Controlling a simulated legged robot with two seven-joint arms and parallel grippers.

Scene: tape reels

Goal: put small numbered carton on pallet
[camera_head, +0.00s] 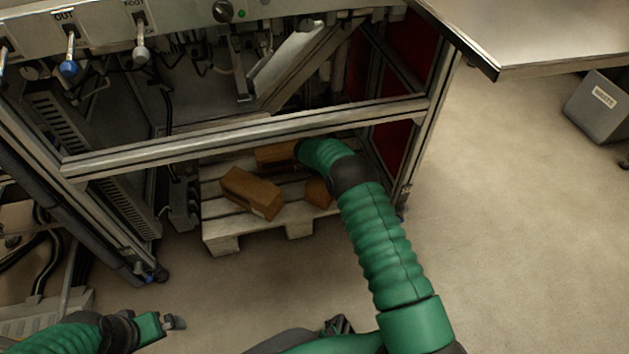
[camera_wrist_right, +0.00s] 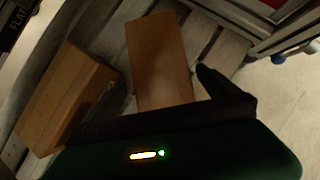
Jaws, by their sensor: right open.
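Several brown cartons lie on the pale wooden pallet (camera_head: 222,230) under the machine frame. One carton (camera_head: 252,192) lies at the front left, another (camera_head: 275,156) behind it, and a third (camera_head: 318,191) is partly hidden by my right arm. No number is readable on them. My right gripper is over the pallet; my arm mostly hides it in the head view. In the right wrist view, its dark finger (camera_wrist_right: 228,88) shows close to one carton (camera_wrist_right: 160,58), with another carton (camera_wrist_right: 66,97) at left; contact is unclear. My left gripper (camera_head: 172,322) is low at left, away from the cartons.
A metal crossbar (camera_head: 250,138) spans above the pallet's front, and a frame post (camera_head: 422,150) stands at its right. Control levers line the panel at upper left. A grey bin (camera_head: 600,105) stands far right. Floor right of the frame is clear.

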